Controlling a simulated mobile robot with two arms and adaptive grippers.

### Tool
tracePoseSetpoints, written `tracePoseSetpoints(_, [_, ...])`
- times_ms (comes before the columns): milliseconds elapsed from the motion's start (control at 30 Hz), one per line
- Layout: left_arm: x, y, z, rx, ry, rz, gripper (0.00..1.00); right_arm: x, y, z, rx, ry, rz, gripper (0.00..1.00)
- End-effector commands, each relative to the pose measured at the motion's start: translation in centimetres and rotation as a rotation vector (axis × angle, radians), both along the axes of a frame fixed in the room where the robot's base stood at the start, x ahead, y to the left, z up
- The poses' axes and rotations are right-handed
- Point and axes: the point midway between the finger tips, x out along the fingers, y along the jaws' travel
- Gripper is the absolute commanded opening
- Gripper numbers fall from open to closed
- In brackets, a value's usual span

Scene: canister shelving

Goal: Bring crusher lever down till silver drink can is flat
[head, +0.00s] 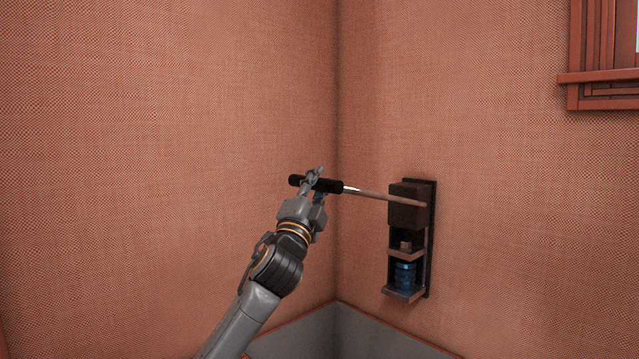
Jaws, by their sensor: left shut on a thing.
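The crusher (427,240) is a dark, upright wall-mounted frame with a brown block at its top. Its lever (375,194) sticks out to the left, nearly level and sloping slightly down toward the block, and ends in a black handle (329,185). My left gripper (316,184) is shut around that handle. A can (404,276) stands upright on the crusher's bottom ledge (403,294). It looks blue rather than silver and seems uncrushed. A pale plate (405,254) sits just above it; I cannot tell whether they touch. My right gripper is out of view.
The crusher hangs on the right-hand wall (500,180), close to the room's corner. A wooden window frame (600,90) is at the upper right. Grey floor (345,340) shows below, and the space around the lever looks clear.

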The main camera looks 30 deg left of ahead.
Motion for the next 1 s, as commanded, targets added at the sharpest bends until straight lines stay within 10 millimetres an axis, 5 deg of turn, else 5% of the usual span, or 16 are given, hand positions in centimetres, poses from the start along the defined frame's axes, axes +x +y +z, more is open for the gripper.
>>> tracePoseSetpoints(367, [0.0, 0.0, 0.0, -0.001, 0.000, -0.001, 0.00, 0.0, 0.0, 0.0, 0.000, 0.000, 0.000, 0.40])
tracePoseSetpoints(400, [0.0, 0.0, 0.0, -0.001, 0.000, -0.001, 0.32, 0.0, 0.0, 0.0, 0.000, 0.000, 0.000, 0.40])
tracePoseSetpoints(500, [0.0, 0.0, 0.0, -0.001, -0.001, 0.000, 0.49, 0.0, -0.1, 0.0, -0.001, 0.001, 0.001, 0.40])
tracePoseSetpoints(1000, [-1.6, -0.2, -1.1, 0.001, 0.000, -0.001, 0.49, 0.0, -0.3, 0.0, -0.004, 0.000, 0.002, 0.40])
